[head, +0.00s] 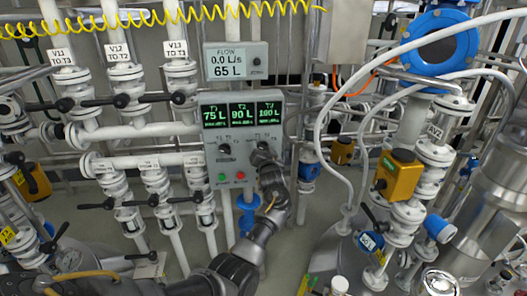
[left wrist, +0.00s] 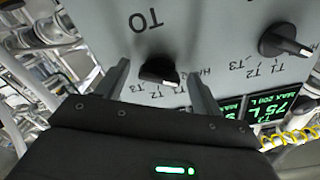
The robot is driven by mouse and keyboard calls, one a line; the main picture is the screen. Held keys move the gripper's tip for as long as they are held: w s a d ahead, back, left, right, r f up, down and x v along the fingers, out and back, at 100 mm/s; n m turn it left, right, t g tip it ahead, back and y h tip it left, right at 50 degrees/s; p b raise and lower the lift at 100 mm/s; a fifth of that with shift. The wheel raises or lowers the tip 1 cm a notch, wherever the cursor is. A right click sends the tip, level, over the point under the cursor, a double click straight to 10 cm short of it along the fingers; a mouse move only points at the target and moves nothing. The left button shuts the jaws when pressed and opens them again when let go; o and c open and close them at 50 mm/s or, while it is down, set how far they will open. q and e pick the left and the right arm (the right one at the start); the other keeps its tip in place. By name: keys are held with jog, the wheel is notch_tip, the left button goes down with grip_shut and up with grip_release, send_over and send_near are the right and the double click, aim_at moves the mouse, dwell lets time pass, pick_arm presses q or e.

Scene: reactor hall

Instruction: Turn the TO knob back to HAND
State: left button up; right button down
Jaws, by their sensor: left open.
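The TO knob (left wrist: 158,72) is black with a pale mark on its lower side in the left wrist view, where the panel appears upside down. I cannot tell which label the mark points at. My left gripper (left wrist: 160,84) is open, with one finger on each side of the knob; contact is not clear. In the head view my left gripper (head: 266,158) is in front of the right part of the grey control panel (head: 209,180) and hides most of this knob. My right gripper is not in view.
A second black knob (left wrist: 285,42) sits beside it on the panel; it also shows in the head view (head: 225,150). Tank displays (head: 242,113) read 75, 90 and 100 L. Valves and pipes crowd both sides.

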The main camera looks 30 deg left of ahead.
pick_arm(q)
jog(key=b+v, duration=0.2)
jog(key=v, duration=0.8)
jog(key=shift+s+d, duration=0.3)
